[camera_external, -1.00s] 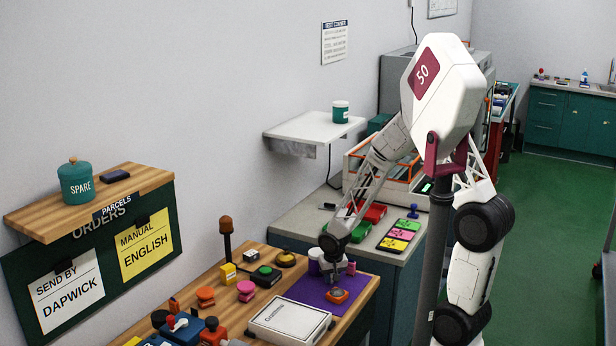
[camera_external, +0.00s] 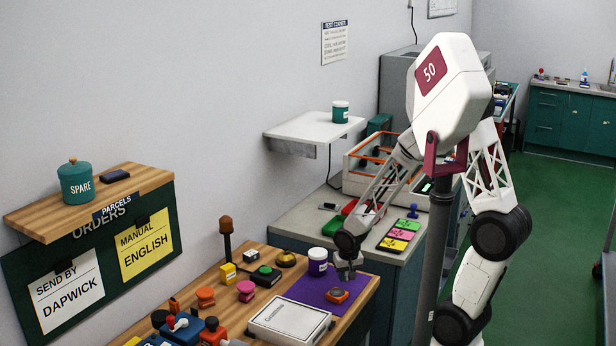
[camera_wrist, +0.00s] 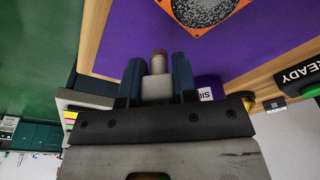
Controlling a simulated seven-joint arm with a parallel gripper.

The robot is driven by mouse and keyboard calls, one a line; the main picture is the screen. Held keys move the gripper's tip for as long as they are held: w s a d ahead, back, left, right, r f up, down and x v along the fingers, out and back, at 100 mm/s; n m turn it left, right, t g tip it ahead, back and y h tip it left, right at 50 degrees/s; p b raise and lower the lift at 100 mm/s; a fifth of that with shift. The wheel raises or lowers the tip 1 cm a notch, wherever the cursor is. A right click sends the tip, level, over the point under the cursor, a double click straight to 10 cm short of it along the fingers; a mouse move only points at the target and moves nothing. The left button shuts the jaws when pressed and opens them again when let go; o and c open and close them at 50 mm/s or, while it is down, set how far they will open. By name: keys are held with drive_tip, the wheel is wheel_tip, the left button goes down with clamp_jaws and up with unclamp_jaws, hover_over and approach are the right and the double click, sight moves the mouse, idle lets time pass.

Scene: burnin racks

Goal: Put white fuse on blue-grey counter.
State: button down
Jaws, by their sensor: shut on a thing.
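My gripper (camera_external: 346,272) is over the back part of the purple mat (camera_external: 309,287). In the wrist view its two dark blue fingers (camera_wrist: 158,82) are shut on a small pale cylinder with a reddish-brown end, which looks like the white fuse (camera_wrist: 157,65). The fuse is too small to make out in the external view. The blue-grey counter (camera_external: 296,222) stands just behind the wooden bench. My arm hides part of it.
An orange square piece with a speckled grey centre (camera_external: 336,295) lies on the mat, with a purple-and-white jar (camera_external: 318,262) beside my gripper. The counter holds a tray of coloured cards (camera_external: 398,235), a blue stamp (camera_external: 413,211) and a dark marker (camera_external: 328,206). Its front left top is bare.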

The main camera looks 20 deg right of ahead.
drive_tip(key=s+d, duration=0.4)
drive_tip(key=s, duration=0.4)
drive_tip(key=shift+r, duration=0.4)
drive_tip(key=shift+r, duration=0.15)
idle(0.3)
